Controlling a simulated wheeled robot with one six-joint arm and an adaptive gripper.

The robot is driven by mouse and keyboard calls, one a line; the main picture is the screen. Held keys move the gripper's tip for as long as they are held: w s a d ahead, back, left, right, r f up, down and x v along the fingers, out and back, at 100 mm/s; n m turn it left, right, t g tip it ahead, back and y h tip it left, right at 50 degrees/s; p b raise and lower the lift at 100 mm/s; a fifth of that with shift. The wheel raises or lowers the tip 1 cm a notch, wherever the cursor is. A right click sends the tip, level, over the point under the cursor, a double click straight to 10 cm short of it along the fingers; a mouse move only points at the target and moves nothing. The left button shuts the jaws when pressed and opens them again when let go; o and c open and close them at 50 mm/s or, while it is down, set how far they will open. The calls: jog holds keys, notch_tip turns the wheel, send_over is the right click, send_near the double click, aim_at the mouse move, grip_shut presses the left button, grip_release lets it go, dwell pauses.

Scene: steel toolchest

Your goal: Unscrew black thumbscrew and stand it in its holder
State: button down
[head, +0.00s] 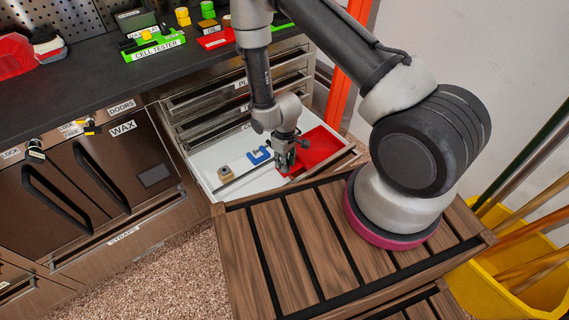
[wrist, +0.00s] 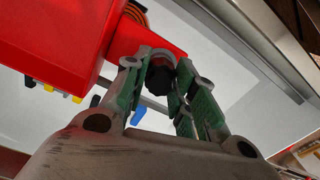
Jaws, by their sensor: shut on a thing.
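My gripper (head: 285,165) points down into the open white drawer, beside the red piece there. In the wrist view my gripper (wrist: 163,68) is shut on the black thumbscrew (wrist: 158,80), whose dark knob shows between the two green-padded fingers. A red part (wrist: 143,38) lies right behind the fingertips. I cannot tell whether the thumbscrew is still threaded into anything. In the head view the fingers hide the thumbscrew. I cannot make out its holder for certain in either view.
The drawer (head: 203,160) also holds a red tray (head: 322,145), a blue clamp (head: 258,156) and a small wooden block (head: 225,173). A slatted wooden surface (head: 285,250) lies in front of the drawer. A dark worktop (head: 105,80) runs at the back left, and a yellow bin (head: 540,300) stands at right.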

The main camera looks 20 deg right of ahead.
jog(key=shift+r, duration=0.15)
jog(key=shift+r, duration=2.85)
jog(key=shift+r, duration=0.6)
jog(key=m, duration=0.1)
jog(key=r+m, duration=0.1)
jog(key=m, duration=0.1)
jog(key=shift+f, duration=2.95)
jog(key=shift+f, duration=1.1)
